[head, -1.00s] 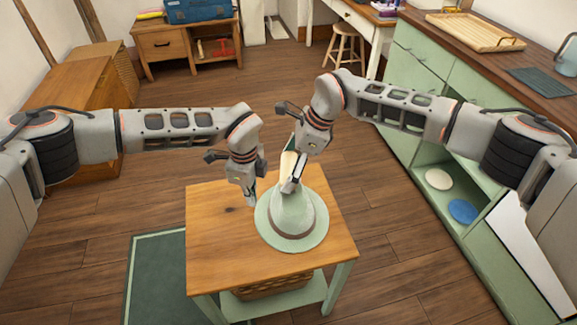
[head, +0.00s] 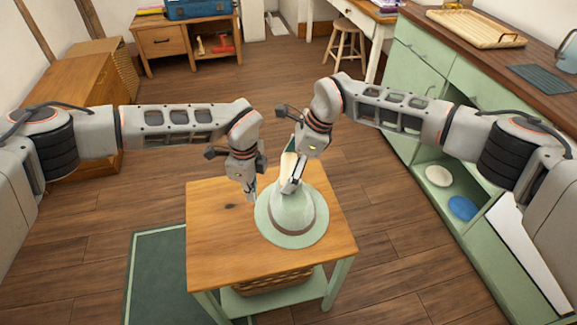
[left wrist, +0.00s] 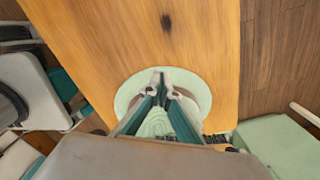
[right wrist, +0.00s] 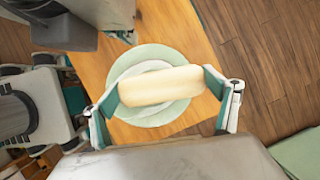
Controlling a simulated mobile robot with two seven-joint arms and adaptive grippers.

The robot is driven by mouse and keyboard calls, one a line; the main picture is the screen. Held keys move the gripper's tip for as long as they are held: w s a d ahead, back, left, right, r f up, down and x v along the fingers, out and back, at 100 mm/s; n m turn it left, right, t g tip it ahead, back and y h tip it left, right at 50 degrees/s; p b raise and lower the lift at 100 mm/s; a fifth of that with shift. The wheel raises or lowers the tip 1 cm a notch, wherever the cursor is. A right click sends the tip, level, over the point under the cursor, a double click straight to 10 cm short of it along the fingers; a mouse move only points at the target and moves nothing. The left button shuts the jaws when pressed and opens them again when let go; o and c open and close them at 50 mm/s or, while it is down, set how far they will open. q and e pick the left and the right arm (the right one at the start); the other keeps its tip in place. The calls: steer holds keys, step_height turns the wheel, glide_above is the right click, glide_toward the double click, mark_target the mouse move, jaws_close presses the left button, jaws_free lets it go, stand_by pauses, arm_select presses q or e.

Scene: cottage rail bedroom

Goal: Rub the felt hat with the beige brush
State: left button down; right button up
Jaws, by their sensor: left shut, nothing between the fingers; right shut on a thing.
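The pale green felt hat (head: 293,229) with a grey-brown band sits brim-down on the small wooden table (head: 225,235). Its brim also shows in the left wrist view (left wrist: 196,87) and in the right wrist view (right wrist: 150,53). My right gripper (head: 293,187) is shut on the beige brush (right wrist: 160,86), a rounded cream block, held at the upper crown of the hat. Whether the brush touches the crown is hard to tell. My left gripper (head: 250,198) is shut and empty, just left of the hat, above the table and near the brim.
The table has a lower shelf with a wicker basket (head: 270,281). A green cabinet (head: 450,160) with a white disc and a blue disc (head: 462,208) on its shelf stands at right. A green rug (head: 160,275) lies at left. The table's left part is clear.

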mark_target(289, 168)
steer(key=shift+s+d+r, duration=0.1)
steer(key=shift+s+d, duration=0.15)
steer(key=shift+s, duration=0.75)
steer(key=shift+s+d, duration=0.25)
steer(key=shift+s, duration=0.7)
steer(key=shift+w, duration=0.1)
steer(key=shift+w+a+f, duration=0.15)
steer(key=shift+w, duration=0.45)
steer(key=shift+w+a+f, duration=0.1)
steer(key=shift+w, duration=0.55)
steer(key=shift+w+a+f, duration=0.15)
steer(key=shift+w, duration=0.45)
steer(key=shift+r, duration=3.15)
